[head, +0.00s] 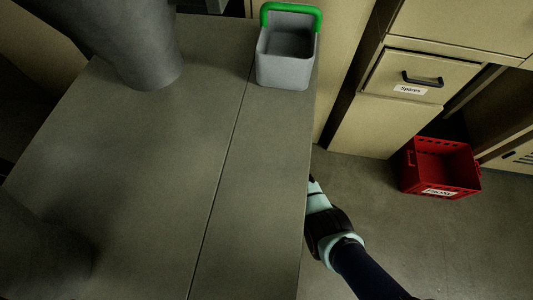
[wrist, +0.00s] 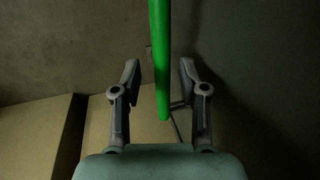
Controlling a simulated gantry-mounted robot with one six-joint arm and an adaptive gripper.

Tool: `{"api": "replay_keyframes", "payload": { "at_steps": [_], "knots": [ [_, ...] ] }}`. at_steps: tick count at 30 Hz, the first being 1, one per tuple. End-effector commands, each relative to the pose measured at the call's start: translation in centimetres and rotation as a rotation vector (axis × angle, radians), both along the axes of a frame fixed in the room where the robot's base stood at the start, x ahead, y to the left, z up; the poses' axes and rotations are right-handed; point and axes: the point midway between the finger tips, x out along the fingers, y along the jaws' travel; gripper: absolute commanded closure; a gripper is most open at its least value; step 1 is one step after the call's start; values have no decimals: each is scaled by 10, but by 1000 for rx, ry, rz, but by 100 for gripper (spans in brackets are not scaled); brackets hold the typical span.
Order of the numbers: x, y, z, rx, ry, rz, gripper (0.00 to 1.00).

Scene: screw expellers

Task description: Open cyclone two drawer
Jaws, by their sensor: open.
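My gripper (wrist: 159,72) is open in the wrist view, one grey finger on each side of a green bar (wrist: 160,55). The bar runs between the fingers with gaps on both sides, and neither finger visibly touches it. What the bar belongs to is not shown; it looks like a handle. In the head view my wrist (head: 328,222) is at the right edge of the large grey body (head: 160,170), and the fingertips are hidden by that edge. A grey open box with a green handle (head: 285,68) shows at the back. No drawer labelled cyclone two is readable.
Beige cabinets stand at the back right, one with a shut drawer labelled Spares (head: 420,80) and a dark handle. A red crate (head: 440,165) sits on the floor before them. The floor (head: 440,250) right of my wrist is clear.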

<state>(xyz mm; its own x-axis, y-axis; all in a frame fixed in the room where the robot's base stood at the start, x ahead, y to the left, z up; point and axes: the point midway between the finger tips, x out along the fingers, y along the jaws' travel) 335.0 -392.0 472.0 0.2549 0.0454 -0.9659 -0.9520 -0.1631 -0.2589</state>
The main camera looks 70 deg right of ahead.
Motion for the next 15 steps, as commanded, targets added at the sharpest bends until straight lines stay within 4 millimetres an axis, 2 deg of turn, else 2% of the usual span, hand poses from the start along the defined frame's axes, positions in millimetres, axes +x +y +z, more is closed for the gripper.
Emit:
{"api": "replay_keyframes", "payload": {
  "at_steps": [8, 15],
  "knots": [
    [1, 0, -1, -1, -1, 1, 59],
    [1, 0, -1, -1, 0, 1, 99]
  ]
}}
